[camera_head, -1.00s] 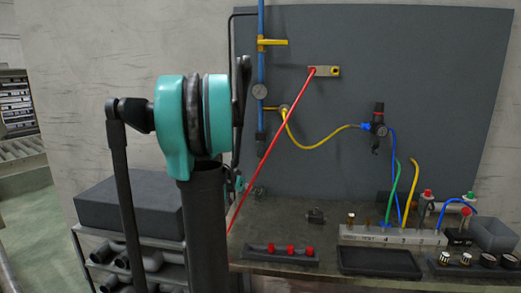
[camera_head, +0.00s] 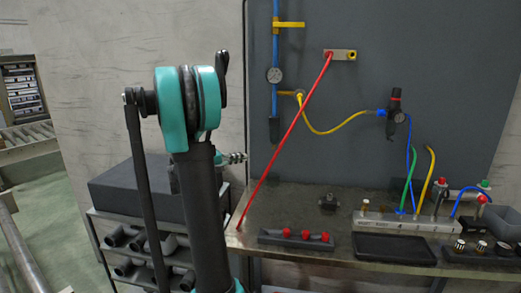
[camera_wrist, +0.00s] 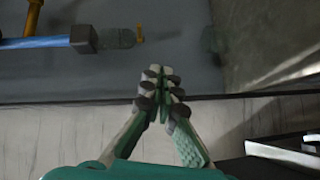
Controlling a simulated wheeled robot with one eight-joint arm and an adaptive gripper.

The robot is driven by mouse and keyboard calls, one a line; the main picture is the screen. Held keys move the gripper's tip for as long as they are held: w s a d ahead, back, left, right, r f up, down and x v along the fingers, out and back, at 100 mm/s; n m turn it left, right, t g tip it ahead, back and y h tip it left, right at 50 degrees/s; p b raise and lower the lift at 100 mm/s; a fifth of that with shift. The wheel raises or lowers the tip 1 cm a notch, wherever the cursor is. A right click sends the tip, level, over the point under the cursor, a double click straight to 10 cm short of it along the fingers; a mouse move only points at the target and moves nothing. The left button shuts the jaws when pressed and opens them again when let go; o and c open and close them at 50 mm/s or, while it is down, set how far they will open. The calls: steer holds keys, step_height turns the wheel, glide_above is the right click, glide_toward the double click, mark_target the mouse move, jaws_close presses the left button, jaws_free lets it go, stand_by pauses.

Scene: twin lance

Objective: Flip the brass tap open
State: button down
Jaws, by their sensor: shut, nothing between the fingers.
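A small brass-coloured tap-like fitting (camera_head: 365,204) stands upright on the left end of the pale manifold block (camera_head: 400,220) on the bench. I cannot tell for sure that it is the brass tap. A yellow lever (camera_head: 289,24) sits crosswise on the upright blue pipe (camera_head: 276,50) on the grey panel; part of the pipe shows in the wrist view (camera_wrist: 40,42). My gripper (camera_head: 242,157) is beside my arm, left of the pipe's lower end and well left of the manifold. In the wrist view my gripper (camera_wrist: 162,78) is shut and empty, touching nothing visible.
A taut red hose (camera_head: 285,138) slants across the panel down to the bench's left edge. A yellow hose (camera_head: 335,127) runs to the regulator (camera_head: 396,115). A dark rack with red knobs (camera_head: 296,239) and a black tray (camera_head: 394,248) lie along the bench's front.

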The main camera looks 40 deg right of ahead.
steer(key=shift+w+a+r+n+g+h, duration=0.15)
steer(key=shift+w+a+r+n+h, duration=0.25)
steer(key=shift+a+r, duration=0.2)
steer(key=shift+w+a+r+n+g+h, duration=0.2)
steer(key=shift+a+r+n+h, duration=0.1)
steer(key=shift+a+r+n, duration=0.3)
steer(key=shift+f, duration=0.1)
steer(key=s+d, duration=0.4)
steer(key=d, duration=0.8)
steer(key=shift+s+d, duration=0.15)
steer(key=shift+d, duration=0.1)
